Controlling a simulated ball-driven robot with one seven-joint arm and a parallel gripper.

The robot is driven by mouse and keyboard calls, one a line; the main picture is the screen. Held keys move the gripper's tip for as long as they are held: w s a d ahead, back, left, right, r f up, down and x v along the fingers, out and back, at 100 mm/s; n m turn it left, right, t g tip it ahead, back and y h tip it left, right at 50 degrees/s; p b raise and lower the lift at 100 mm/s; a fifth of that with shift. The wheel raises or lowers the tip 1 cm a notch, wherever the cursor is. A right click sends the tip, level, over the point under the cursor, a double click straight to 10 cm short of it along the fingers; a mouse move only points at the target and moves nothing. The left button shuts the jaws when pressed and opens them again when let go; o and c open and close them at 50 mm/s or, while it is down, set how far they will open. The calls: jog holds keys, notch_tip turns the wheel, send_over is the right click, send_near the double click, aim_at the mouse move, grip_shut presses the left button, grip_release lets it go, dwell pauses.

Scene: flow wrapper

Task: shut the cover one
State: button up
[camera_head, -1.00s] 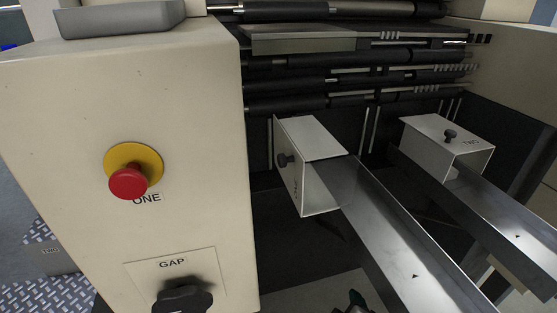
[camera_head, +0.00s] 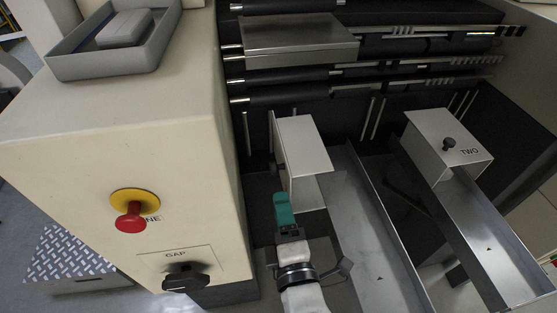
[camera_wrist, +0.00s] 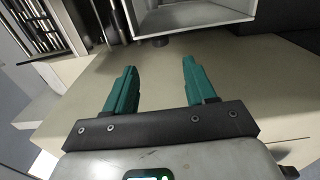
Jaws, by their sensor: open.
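Cover one (camera_head: 308,150) is a pale box-shaped metal cover, left of the two covers. It stands swung up on its side at the head of the left chute (camera_head: 362,225), leaving that chute open on top. Its dark knob (camera_head: 280,172) is on the left-facing side; its label is not readable. My gripper (camera_head: 284,208) has teal fingers and is just below and in front of cover one, apart from it. In the wrist view my gripper (camera_wrist: 157,88) is open and empty, with the cover's hollow box (camera_wrist: 190,16) and knob (camera_wrist: 160,42) beyond the fingertips.
Cover two (camera_head: 447,145), with its knob on top, lies down over the right chute (camera_head: 490,240). The cream cabinet (camera_head: 120,130) stands left, with a red button (camera_head: 130,218) and the GAP knob (camera_head: 185,277). Rollers (camera_head: 400,50) run behind.

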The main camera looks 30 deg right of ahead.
aim_at(274, 173)
jog(key=p+x, duration=0.2)
jog(key=x, duration=0.8)
jog(key=shift+d, duration=0.1)
jog(key=shift+f, duration=0.1)
grip_shut()
dwell(0.3)
